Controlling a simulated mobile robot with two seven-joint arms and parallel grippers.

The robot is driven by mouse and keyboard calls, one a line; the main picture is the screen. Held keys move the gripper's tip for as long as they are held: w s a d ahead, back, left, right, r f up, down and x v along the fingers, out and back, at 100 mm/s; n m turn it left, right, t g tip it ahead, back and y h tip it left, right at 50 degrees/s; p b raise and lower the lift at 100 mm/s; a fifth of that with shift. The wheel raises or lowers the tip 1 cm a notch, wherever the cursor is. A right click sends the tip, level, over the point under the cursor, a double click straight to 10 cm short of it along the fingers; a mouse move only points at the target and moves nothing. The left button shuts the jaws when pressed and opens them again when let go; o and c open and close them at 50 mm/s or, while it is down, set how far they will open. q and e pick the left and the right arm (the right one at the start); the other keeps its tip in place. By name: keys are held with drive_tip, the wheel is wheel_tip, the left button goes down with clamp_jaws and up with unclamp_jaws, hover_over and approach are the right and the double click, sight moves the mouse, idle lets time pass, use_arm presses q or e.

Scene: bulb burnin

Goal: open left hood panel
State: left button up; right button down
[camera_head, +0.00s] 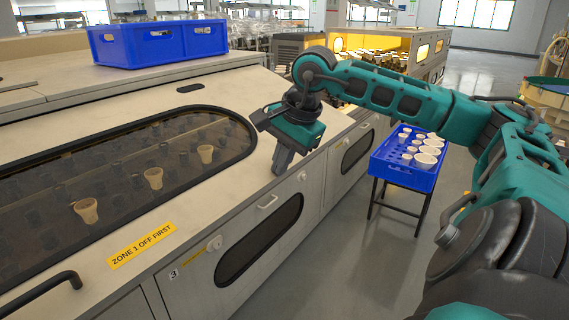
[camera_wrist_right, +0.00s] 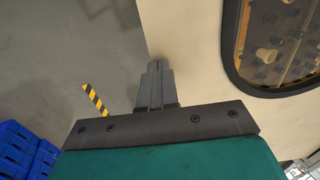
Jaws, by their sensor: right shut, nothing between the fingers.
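A sloped beige hood panel (camera_head: 225,100) with a long dark rounded window (camera_head: 120,165) lies closed on the machine. Several cream cups or sockets show through the glass. A black bar handle (camera_head: 40,290) is on the panel at lower left, and a yellow label (camera_head: 141,246) reads "ZONE 1 OFF FIRST". My right gripper (camera_head: 281,170) is shut and empty, fingers pointing down near the machine's front edge, right of the window and well away from the bar handle. In the right wrist view, its fingers (camera_wrist_right: 156,66) appear beside the beige panel (camera_wrist_right: 190,40). My left gripper is not in view.
A blue crate (camera_head: 158,44) stands on the machine's top. A blue tray (camera_head: 400,175) with several white cups stands on a black frame to the right. Front doors (camera_head: 260,240) have dark windows and small handles. Grey floor (camera_head: 340,270) is open before the machine.

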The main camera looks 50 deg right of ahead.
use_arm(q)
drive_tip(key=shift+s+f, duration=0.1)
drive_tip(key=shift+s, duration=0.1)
use_arm(e)
drive_tip(key=shift+r, duration=0.1)
use_arm(q)
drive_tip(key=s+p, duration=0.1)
drive_tip(key=p, duration=0.1)
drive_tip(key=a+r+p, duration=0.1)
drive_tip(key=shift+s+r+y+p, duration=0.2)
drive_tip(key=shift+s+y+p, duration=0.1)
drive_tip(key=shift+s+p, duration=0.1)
use_arm(e)
drive_tip(key=v, duration=1.4)
